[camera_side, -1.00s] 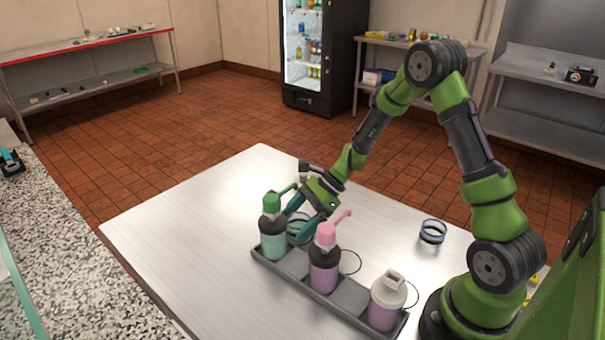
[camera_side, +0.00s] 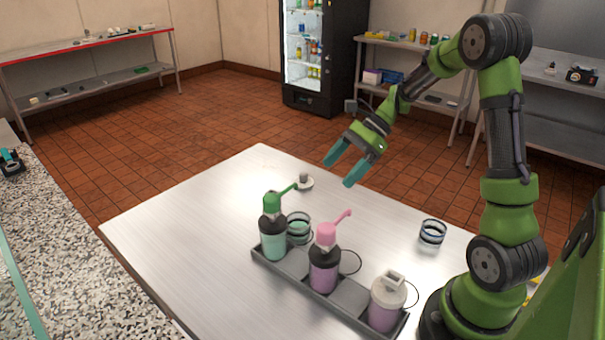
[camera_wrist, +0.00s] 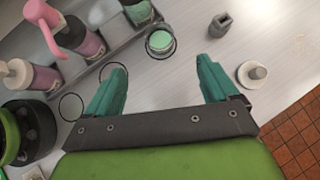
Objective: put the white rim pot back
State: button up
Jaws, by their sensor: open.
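My gripper (camera_side: 348,175) is open and empty, raised above the table's far side; its teal fingers (camera_wrist: 158,88) show in the wrist view. A clear pot (camera_side: 298,228) with green contents stands upright behind the green-headed bottle. In the wrist view this pot (camera_wrist: 160,41) has a pale rim and a dark ring around it, apart from my fingers. A second clear pot (camera_side: 433,233) with dark and bluish bands stands alone to the right. I cannot tell for sure which rim is the white one.
A grey tray (camera_side: 294,264) holds a green-headed bottle (camera_side: 273,235), a pink-headed bottle (camera_side: 324,265) and a white-topped bottle (camera_side: 388,305). Empty dark rings (camera_wrist: 70,107) mark the table. The table's left is clear.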

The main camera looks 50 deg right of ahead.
jog(key=s+a+r+n+t+h, duration=0.1)
jog(key=s+a+r+n+h, duration=0.2)
jog(key=n, duration=0.6)
jog(key=s+a+r+n+t+h, duration=0.2)
jog(key=s+a+r+n, duration=0.5)
jog(key=s+a+n, duration=0.3)
jog(key=shift+s+a+h, duration=0.3)
jog(key=shift+a+h, duration=0.1)
jog(key=shift+a, duration=0.65)
jog(key=shift+r, duration=0.15)
jog(key=c, duration=0.3)
